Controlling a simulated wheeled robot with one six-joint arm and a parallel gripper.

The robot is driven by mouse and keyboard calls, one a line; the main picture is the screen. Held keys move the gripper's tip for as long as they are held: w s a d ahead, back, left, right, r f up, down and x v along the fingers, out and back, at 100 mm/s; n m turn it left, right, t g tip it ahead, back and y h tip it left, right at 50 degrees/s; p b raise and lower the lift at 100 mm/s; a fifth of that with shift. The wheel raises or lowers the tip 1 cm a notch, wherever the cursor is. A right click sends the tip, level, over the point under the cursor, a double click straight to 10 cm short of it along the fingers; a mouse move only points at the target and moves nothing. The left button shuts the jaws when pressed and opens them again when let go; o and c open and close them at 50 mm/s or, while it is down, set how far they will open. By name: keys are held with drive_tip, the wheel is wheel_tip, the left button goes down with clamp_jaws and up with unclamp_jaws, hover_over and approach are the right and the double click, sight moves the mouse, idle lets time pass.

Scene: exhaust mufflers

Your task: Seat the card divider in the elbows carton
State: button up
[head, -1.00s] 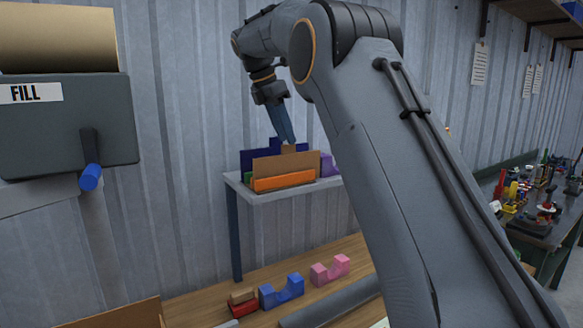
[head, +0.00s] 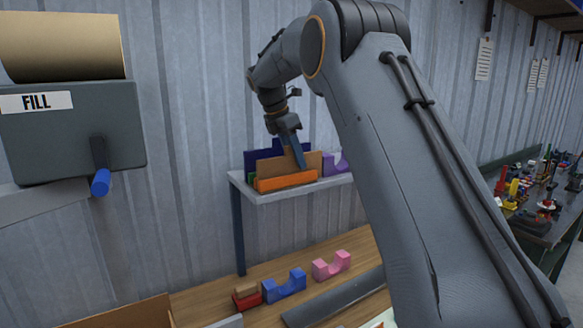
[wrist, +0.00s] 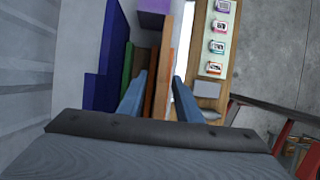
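The brown card divider (head: 267,166) stands upright on a small wall shelf among coloured boards. In the wrist view its edge (wrist: 162,72) runs between my two fingers. My gripper (head: 302,165) is at the card's upper right part in the head view. In the wrist view my gripper (wrist: 160,92) is open, with a finger on either side and a visible gap on the right. I cannot tell whether the left finger touches anything. An open cardboard box (head: 128,314) shows partly at the lower left; I cannot tell whether it is the elbows carton.
An orange board (head: 286,181) stands in front of the card. Navy (wrist: 103,70) and green (wrist: 126,68) boards stand behind, with a purple piece (head: 335,165) at the right. Red, blue (head: 284,287) and pink (head: 331,265) blocks sit on the bench below. A fill dispenser (head: 75,130) hangs left.

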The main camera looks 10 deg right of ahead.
drive_tip(key=shift+c, duration=0.4)
clamp_jaws()
